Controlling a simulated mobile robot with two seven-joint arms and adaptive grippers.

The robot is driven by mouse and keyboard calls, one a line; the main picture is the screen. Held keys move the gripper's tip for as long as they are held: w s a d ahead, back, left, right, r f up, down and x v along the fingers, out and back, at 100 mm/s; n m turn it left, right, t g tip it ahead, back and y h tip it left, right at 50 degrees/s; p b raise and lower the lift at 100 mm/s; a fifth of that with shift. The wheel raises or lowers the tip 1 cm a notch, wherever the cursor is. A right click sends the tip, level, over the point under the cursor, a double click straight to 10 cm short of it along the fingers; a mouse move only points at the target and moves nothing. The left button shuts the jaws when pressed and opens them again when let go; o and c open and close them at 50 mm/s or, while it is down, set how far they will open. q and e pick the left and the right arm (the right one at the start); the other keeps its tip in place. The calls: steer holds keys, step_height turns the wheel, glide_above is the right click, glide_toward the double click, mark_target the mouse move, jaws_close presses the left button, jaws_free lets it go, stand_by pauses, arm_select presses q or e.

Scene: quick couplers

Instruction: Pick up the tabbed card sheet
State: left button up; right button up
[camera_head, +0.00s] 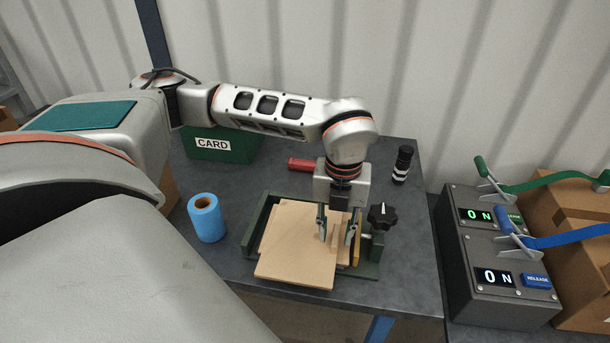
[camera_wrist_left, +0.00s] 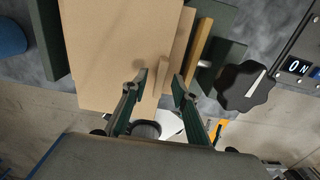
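Tan card sheets (camera_head: 295,255) lie stacked and slightly askew in a green fixture (camera_head: 254,222) on the dark table. The top sheet also fills the upper left of the left wrist view (camera_wrist_left: 115,50). My left gripper (camera_head: 337,232) points down over the right part of the stack. Its two fingers are apart. In the left wrist view the left gripper (camera_wrist_left: 160,84) has a narrow tan strip, seemingly a tab, between its fingertips, with gaps visible. I cannot tell whether the fingertips touch the card. My right gripper is not in view.
A black star knob (camera_head: 382,216) stands at the fixture's right, close to the gripper. A coupler box (camera_head: 497,255) is beyond the table's right edge.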

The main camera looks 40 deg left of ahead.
arm_select(q)
jaws_close()
steer(key=shift+r, duration=0.1)
